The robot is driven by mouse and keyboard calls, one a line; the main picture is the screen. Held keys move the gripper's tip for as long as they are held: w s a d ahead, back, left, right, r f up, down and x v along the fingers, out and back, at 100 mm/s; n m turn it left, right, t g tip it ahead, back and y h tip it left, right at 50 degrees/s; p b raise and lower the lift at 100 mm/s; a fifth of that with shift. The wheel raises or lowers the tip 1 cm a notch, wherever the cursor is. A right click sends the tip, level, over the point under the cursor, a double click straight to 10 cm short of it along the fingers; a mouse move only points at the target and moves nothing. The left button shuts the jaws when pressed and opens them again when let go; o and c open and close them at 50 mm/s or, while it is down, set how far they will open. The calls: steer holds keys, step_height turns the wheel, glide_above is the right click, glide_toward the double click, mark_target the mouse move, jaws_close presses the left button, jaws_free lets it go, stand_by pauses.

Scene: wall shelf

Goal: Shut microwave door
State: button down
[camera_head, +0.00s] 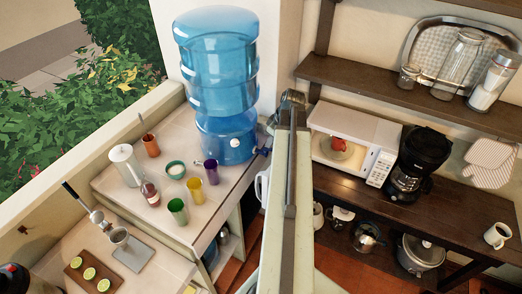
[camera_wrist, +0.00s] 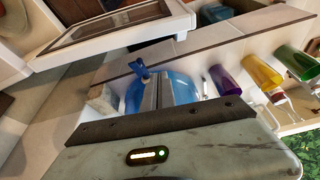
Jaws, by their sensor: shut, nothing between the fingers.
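The white microwave (camera_head: 365,123) stands on the dark wooden counter, right of my arm in the head view. In the wrist view, the white-framed door (camera_wrist: 110,37) with a dark window stands out across the upper left. In the head view my arm hides most of the door; a white edge shows left of the arm. My gripper (camera_head: 293,97) is at the far end of the raised arm, left of the microwave. Its fingers (camera_wrist: 165,88) are shut and empty, apart from the door.
A blue water jug (camera_head: 218,85) stands left of my gripper on a pale counter with several coloured cups. A black coffee maker (camera_head: 418,165) stands right of the microwave. A dark shelf (camera_head: 385,85) with jars runs above it. A pot and kettle sit below.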

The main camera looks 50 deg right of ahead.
steer(key=b+x, duration=1.1)
steer(key=x, duration=0.1)
steer(key=s, duration=0.1)
steer(key=s+r+p, duration=0.1)
steer(key=s, duration=0.2)
steer(key=shift+s+d+r, duration=0.15)
steer(key=shift+s+r, duration=0.05)
steer(key=shift+r, duration=0.2)
